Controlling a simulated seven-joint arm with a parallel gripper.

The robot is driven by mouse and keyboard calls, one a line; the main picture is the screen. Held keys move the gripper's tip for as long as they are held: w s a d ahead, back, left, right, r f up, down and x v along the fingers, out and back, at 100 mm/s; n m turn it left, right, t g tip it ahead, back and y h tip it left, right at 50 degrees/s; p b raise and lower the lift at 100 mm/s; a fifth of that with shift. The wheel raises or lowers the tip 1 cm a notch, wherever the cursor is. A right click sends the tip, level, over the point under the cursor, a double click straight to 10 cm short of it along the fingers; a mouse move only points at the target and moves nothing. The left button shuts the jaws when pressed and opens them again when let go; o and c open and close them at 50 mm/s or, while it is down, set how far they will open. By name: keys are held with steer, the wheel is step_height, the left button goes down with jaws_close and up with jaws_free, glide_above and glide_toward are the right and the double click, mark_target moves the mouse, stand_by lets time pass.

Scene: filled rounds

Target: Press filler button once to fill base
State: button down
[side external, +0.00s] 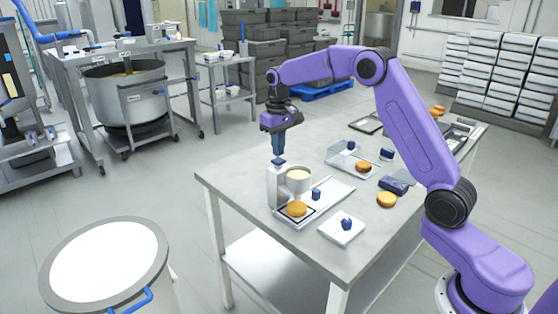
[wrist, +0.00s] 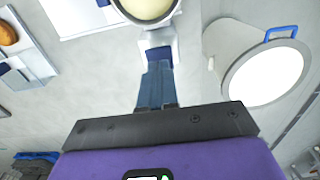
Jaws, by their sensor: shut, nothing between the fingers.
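The filler (side external: 275,187) is a pale upright post on a tray, with a blue button (side external: 278,162) on top and a round cup of cream-coloured filling (side external: 298,175) at its side. An orange-brown round base (side external: 297,209) lies on the tray below the cup. My gripper (side external: 279,155) points down with its blue fingers shut and empty, right over the button. In the wrist view the shut fingertips (wrist: 158,66) line up with the blue button (wrist: 158,53); I cannot tell whether they touch it. The cup (wrist: 148,8) is cut off at the top edge.
A small blue piece (side external: 316,194) stands beside the base. A white plate with a blue knob (side external: 346,224) lies in front. Another round (side external: 387,200) and a dark blue block (side external: 394,186) lie to the right. A large white-topped drum (side external: 104,262) stands off the table.

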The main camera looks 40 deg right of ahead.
mark_target(278, 160)
steer(key=shift+f, duration=0.15)
steer(key=shift+f, duration=1.4)
steer(key=shift+r, duration=1.55)
steer(key=shift+r, duration=3)
